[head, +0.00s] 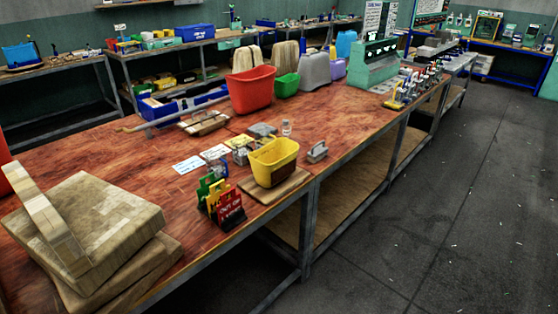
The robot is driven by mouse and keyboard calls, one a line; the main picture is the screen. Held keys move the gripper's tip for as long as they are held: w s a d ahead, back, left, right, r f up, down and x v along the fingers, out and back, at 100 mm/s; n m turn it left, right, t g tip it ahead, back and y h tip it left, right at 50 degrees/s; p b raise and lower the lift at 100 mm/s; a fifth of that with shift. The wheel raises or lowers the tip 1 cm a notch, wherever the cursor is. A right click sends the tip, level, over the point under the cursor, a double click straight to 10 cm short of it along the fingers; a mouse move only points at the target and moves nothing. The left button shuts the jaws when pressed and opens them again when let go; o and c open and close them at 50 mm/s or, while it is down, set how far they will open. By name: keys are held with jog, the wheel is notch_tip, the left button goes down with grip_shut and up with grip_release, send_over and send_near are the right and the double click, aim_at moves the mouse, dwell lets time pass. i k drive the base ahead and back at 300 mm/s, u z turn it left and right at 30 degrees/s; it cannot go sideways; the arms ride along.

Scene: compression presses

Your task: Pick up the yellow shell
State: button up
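A yellow shell (274,162), shaped like an open-topped tub, stands upright on a thin wooden board (284,193). The board lies near the front edge of the long wooden bench (130,150). The inside of the shell shows only in part. My gripper is not in view.
Red and green holders (222,198) stand left of the shell. A small grey handled block (317,152) sits right of it, and a clear bottle (287,128) behind. Stacked wooden slabs (95,235) fill the bench's near left. A red tub (251,90) stands farther back. Floor at right is clear.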

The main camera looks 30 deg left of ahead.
aim_at(270, 169)
jog(key=i, duration=2.35)
jog(key=u, duration=2.8)
